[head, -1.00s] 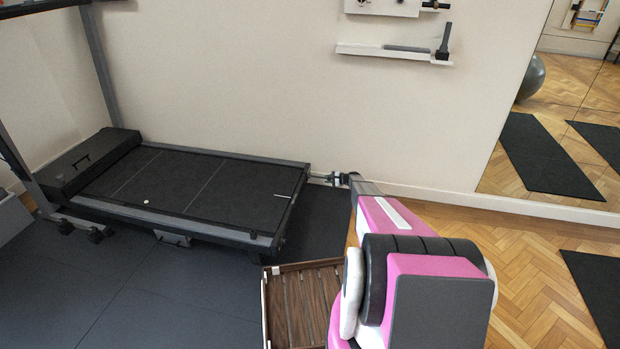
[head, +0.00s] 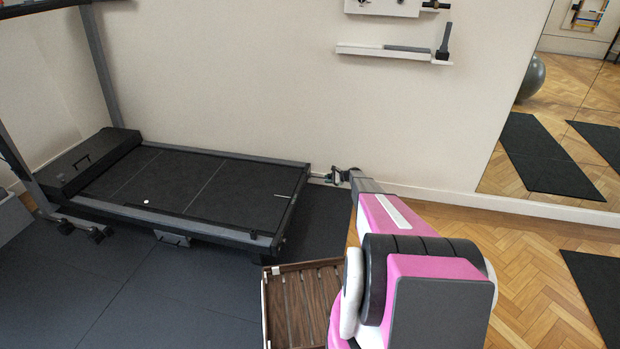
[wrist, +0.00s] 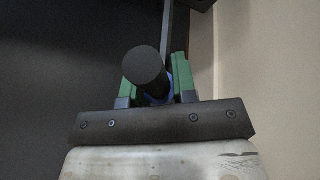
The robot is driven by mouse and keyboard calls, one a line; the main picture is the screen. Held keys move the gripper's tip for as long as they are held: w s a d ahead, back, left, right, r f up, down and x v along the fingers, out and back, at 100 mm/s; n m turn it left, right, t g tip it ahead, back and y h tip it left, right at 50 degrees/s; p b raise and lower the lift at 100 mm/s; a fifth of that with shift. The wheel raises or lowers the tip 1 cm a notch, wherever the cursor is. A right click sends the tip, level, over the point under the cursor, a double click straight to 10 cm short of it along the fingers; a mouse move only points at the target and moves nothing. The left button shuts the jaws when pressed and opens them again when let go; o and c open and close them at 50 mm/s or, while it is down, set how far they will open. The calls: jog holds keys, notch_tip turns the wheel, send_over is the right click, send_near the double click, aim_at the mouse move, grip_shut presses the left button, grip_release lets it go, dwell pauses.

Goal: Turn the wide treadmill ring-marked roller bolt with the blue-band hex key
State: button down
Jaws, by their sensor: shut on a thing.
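The wide treadmill (head: 190,195) stands on dark mats against the wall, its rear end toward my arm. My gripper (head: 340,176) is just right of the treadmill's far rear corner, low by the wall. In the wrist view my gripper (wrist: 158,92) is shut on the hex key (wrist: 146,66). Its dark round end faces the camera, with a bit of blue band below it between the green-sided fingers. A thin dark bar runs from the gripper toward the treadmill corner in the head view. The ring-marked roller bolt cannot be made out in either view.
A slatted wooden tray (head: 300,300) lies on the floor left of my arm. A wall shelf (head: 390,52) with dark tools hangs above. A mirror (head: 570,110) covers the right wall. Parquet right of my arm is mostly clear, with a dark mat (head: 600,290) at the edge.

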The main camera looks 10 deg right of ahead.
jog(key=s+d, duration=0.2)
jog(key=d, duration=0.3)
jog(key=shift+s+d, duration=0.2)
jog(key=shift+d, duration=0.1)
dwell(0.5)
